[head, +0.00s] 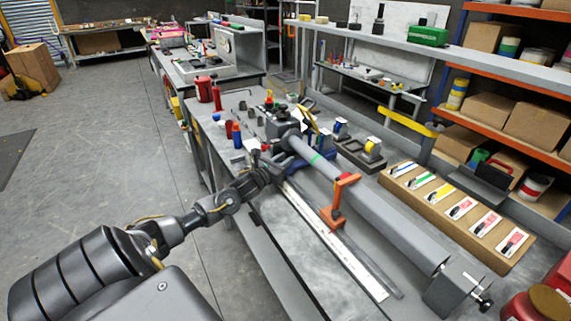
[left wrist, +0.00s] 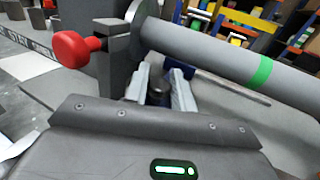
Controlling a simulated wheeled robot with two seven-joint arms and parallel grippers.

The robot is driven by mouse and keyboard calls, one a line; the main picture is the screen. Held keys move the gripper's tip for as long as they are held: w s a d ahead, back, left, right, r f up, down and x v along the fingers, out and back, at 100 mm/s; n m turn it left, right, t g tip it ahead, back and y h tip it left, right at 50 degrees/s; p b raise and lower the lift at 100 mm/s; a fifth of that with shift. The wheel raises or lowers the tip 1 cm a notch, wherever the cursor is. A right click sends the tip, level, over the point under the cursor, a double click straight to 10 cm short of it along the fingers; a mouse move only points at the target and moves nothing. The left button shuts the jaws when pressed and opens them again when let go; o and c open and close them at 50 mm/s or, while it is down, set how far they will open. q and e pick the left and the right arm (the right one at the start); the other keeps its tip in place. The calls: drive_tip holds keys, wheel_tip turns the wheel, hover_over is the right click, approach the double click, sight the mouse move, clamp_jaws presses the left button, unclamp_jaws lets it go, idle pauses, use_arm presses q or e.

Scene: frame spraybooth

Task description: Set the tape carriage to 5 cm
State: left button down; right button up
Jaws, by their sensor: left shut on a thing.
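A long grey tube (head: 375,205) with a green band lies along the bench. The band (left wrist: 261,71) also shows in the left wrist view. A white ruled strip (head: 335,243) runs beside the tube. An orange upright piece (head: 334,216) stands between strip and tube, well to the right of my left gripper; I cannot tell whether it is the tape carriage. My left gripper (head: 270,163) is at the tube's far end. My right gripper is out of view.
A red knob (left wrist: 76,48) on a grey block is just left of the fingers. Blue and red bottles (head: 236,135) stand left of the gripper. A cardboard board with colored cards (head: 455,208) lies right of the tube. An end block (head: 455,288) holds the tube's near end.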

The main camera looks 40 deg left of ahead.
use_arm(q)
drive_tip(key=c, duration=1.6)
unclamp_jaws()
drive_tip(key=shift+a+r, duration=0.2)
drive_tip(key=shift+a, duration=0.05)
drive_tip(key=o, duration=0.4)
drive_tip(key=shift+w+a+f, duration=0.1)
drive_tip(key=shift+f, duration=0.1)
drive_tip(key=shift+c, duration=0.2)
drive_tip(key=shift+s, duration=0.35)
drive_tip(key=s, duration=0.3)
drive_tip(key=s+b, duration=0.1)
drive_tip(key=s, duration=0.2)
drive_tip(key=s+d, duration=0.1)
drive_tip(key=s, duration=0.1)
drive_tip(key=shift+s+f+b, duration=0.1)
drive_tip(key=shift+s+b, duration=0.25)
drive_tip(key=shift+s, duration=0.05)
drive_tip(key=shift+s+d, duration=0.1)
drive_tip(key=shift+s, duration=0.6)
